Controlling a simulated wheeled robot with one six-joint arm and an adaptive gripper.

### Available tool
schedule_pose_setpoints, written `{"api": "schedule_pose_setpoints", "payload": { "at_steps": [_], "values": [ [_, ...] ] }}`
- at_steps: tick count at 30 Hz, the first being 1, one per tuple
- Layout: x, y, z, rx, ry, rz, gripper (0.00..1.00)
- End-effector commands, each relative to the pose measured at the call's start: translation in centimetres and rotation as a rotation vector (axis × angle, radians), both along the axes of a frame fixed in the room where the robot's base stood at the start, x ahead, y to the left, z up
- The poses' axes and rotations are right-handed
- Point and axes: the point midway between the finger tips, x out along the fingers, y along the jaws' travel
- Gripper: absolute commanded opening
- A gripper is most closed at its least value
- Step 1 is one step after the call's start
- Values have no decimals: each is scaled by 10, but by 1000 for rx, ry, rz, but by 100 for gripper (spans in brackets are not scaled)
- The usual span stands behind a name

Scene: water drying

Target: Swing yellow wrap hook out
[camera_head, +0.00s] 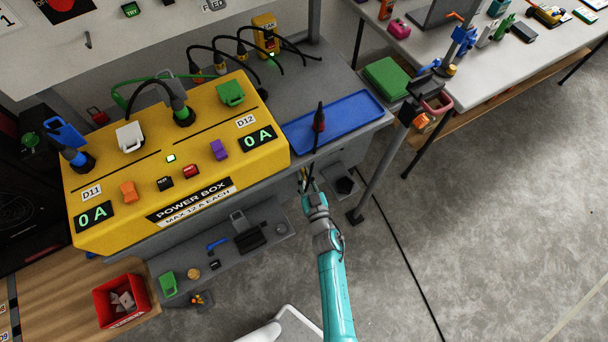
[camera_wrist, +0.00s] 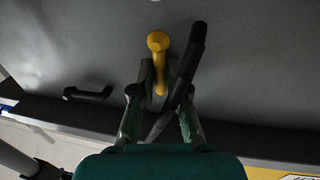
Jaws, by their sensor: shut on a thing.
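The yellow wrap hook (camera_wrist: 158,42) stands out from a dark grey surface in the wrist view. Its rounded end is at the top and its stem runs down between my fingers. My gripper (camera_wrist: 163,78) is shut around the stem. A black rod-like thing (camera_wrist: 193,50) slants past the hook on the right, close against my right finger; whether it is also pinched is unclear. In the head view my gripper (camera_head: 307,184) is at the bench's front edge, below the blue tray (camera_head: 351,112).
A black stick-like thing with a red part (camera_head: 319,121) rises from near my gripper over the tray. The yellow power box (camera_head: 215,143) is to the left. A grey post (camera_head: 385,165) stands close on the right. A black handle (camera_wrist: 88,93) is left of the hook.

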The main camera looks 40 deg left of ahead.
Motion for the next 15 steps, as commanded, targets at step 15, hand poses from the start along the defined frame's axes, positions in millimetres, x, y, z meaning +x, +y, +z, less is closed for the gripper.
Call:
{"api": "schedule_pose_setpoints", "payload": {
  "at_steps": [15],
  "values": [
    [3,-1,0,-45,-108,0,0]
  ]
}}
